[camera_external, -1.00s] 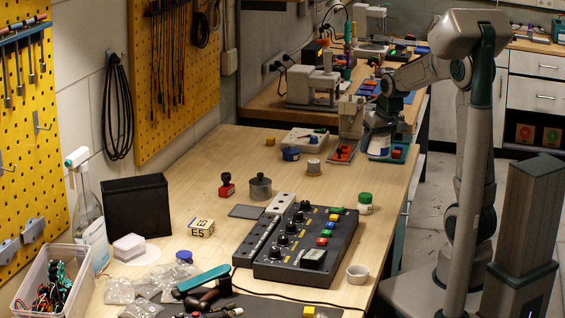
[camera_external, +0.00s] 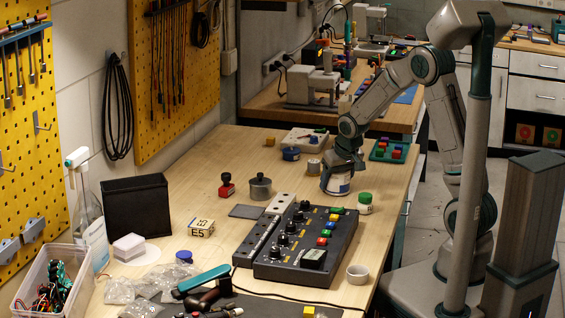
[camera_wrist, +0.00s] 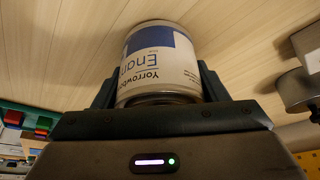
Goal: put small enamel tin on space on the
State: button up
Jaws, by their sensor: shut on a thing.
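The small enamel tin (camera_external: 337,184) is a white can with a blue band and a printed label. My gripper (camera_external: 343,163) is shut on it, over the bench behind the black control box. In the wrist view the tin (camera_wrist: 160,68) sits between the two fingers of my gripper (camera_wrist: 157,88), its label lettering turned upside down. I cannot tell whether its base touches the bench.
A green-lidded jar (camera_external: 365,203) stands close to the right of the tin, and the control box (camera_external: 300,247) lies in front. Bare wood lies left of the tin.

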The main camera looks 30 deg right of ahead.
jog(key=shift+f, duration=0.15)
jog(key=o, duration=1.2)
jog(key=shift+r, duration=0.4)
jog(key=v, duration=1.1)
jog(key=s+d, duration=0.4)
jog(key=s, duration=0.7)
jog(key=s+d+g, duration=0.1)
jog(key=s+d, duration=0.3)
jog(key=s, duration=0.7)
jog(key=shift+b, duration=0.3)
